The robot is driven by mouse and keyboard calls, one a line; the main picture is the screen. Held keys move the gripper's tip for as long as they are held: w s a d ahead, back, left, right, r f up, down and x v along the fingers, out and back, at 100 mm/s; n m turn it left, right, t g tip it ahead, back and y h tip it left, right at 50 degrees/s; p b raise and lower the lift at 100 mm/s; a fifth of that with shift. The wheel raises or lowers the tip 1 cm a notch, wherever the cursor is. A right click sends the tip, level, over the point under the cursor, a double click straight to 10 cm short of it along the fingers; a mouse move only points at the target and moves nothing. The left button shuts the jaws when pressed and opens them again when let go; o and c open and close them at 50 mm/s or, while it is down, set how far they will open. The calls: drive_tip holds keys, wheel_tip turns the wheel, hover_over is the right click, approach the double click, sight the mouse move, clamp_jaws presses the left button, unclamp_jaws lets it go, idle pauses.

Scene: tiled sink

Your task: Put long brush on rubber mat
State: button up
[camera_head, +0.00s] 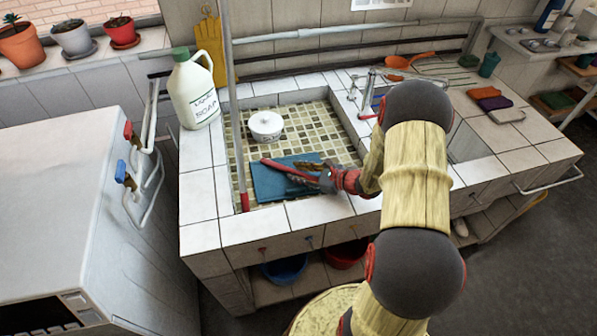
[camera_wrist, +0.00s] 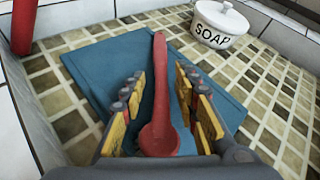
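A long red tool with a slim handle and a wider rounded near end, which I take for the long brush (camera_head: 284,168), is over the blue mat (camera_head: 266,186); no bristles show. The mat, likely the rubber mat, lies on the tiled sink floor. In the wrist view, the brush (camera_wrist: 159,95) runs between the fingers of my gripper (camera_wrist: 160,92), with gaps on both sides. The gripper is open around it. The mat (camera_wrist: 95,75) shows beneath and on both sides. In the head view, my gripper (camera_head: 312,175) is low over the mat. Whether the brush touches the mat is unclear.
A white lidded soap pot (camera_head: 266,126) stands in the sink behind the mat. An upright pole with a red lower end (camera_head: 243,188) is at the sink's left. A soap bottle (camera_head: 194,92) stands on the left rim. The tiled front rim (camera_head: 270,222) is clear.

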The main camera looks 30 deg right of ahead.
drive_tip(key=r+p+v, duration=0.1)
drive_tip(key=p+v, duration=0.2)
drive_tip(key=v, duration=0.9)
drive_tip(key=s+a+r+n+g+y, duration=0.15)
drive_tip(key=a+r+n+g, duration=0.25)
drive_tip(key=a+r+n, duration=0.45)
drive_tip(key=s+a+r+n+g, duration=0.35)
drive_tip(key=a+r+n, duration=0.25)
drive_tip(key=a, duration=0.5)
drive_tip(key=s+a+r+n+t+h, duration=0.1)
drive_tip(key=s+a+r+n+h, duration=0.1)
drive_tip(key=s+r+n+h, duration=0.5)
drive_tip(key=s+r+n, duration=0.5)
drive_tip(key=r+n, duration=0.1)
drive_tip(key=n, duration=0.1)
drive_tip(key=shift+r, duration=0.35)
drive_tip(key=shift+s, duration=0.15)
